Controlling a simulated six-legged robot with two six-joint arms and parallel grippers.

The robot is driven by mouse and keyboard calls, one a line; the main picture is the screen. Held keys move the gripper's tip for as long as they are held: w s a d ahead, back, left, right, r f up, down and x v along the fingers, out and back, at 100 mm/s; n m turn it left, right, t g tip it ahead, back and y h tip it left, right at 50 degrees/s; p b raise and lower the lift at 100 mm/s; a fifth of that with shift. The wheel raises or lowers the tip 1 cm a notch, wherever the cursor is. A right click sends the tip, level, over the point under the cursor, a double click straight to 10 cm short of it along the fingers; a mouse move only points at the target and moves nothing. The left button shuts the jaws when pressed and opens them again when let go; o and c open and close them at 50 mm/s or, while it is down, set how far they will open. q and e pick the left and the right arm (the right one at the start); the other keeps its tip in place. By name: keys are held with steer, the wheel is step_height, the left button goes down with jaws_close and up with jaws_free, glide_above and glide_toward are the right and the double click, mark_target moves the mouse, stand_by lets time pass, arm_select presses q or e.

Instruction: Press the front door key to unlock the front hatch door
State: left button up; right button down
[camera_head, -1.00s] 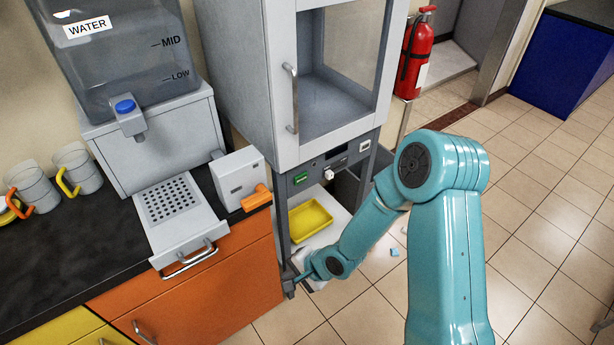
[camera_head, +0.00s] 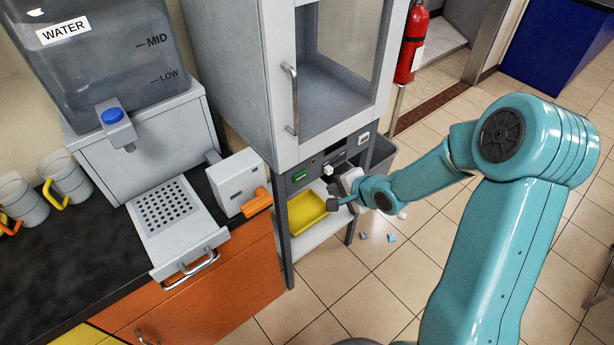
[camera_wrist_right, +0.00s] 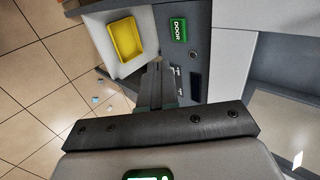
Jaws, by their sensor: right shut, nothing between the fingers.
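The front door key is a green key marked DOOR (camera_head: 299,176) on the dark panel (camera_head: 320,168) below the cabinet. It also shows in the right wrist view (camera_wrist_right: 178,30), lit green with its label turned sideways. The hatch door (camera_head: 285,100) above the panel is closed, with an upright metal handle. My right gripper (camera_head: 333,201) is shut and empty, in front of the panel, below and to the right of the key. In the right wrist view its fingers (camera_wrist_right: 155,85) point toward the panel, apart from the key. My left gripper is not in view.
A yellow tray (camera_head: 306,211) sits on the white shelf under the panel. A grey box with an orange lever (camera_head: 258,201) stands to the left on the counter. A red extinguisher (camera_head: 411,45) hangs at the right. Small scraps lie on the tiled floor.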

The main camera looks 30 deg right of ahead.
steer(key=b, duration=0.1)
glide_toward(301, 180)
step_height(301, 180, down, 4)
steer(key=w+p, duration=0.1)
steer(key=w, duration=0.3)
steer(key=shift+w+a, duration=0.15)
